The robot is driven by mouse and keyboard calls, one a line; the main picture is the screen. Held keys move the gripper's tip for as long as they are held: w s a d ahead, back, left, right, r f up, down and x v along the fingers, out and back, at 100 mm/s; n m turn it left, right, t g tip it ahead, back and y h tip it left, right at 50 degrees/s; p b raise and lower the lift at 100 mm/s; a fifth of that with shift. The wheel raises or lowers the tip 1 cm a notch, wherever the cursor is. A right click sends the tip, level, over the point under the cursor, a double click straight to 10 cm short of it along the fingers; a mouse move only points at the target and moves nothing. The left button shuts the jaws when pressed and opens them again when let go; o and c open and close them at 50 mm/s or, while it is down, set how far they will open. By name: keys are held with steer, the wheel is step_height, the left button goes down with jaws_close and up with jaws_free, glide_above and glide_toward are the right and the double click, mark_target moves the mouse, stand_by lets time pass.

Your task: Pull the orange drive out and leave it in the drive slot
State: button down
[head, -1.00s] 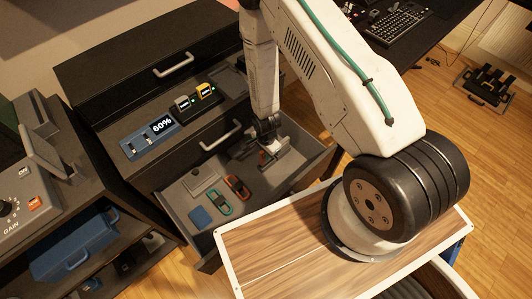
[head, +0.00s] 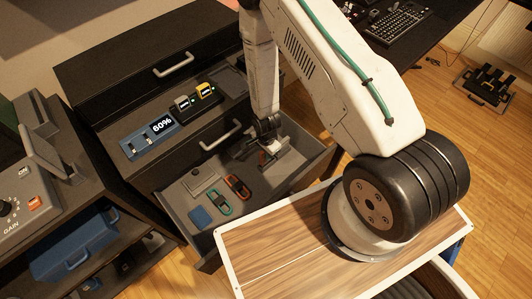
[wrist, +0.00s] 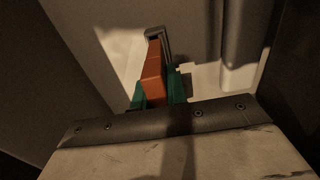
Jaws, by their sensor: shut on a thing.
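The orange drive (wrist: 153,72) shows in the wrist view as a long orange block with a grey metal loop at its far end. My gripper (wrist: 160,92) has green fingertips on both sides of the drive and is shut on it. In the head view my gripper (head: 268,152) reaches down into the open drawer (head: 318,158), at its back right part, and only a small bit of orange shows there. A dock with a grey and a yellow drive (head: 197,97) stands on the cabinet above the drawer. I cannot tell for certain which opening is the drive slot.
Green and red-black clip-like items (head: 217,202) and a blue block (head: 200,217) lie in the drawer. A blue unit reading 60% (head: 150,138) is left of the dock. A wood-topped table with a white rim (head: 262,290) stands in front.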

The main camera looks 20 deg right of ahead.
steer(key=shift+f, duration=2)
steer(key=c, duration=1.3)
jaws_free()
steer(key=shift+r, duration=0.15)
step_height(320, 180, up, 8)
steer(key=shift+f, duration=0.2)
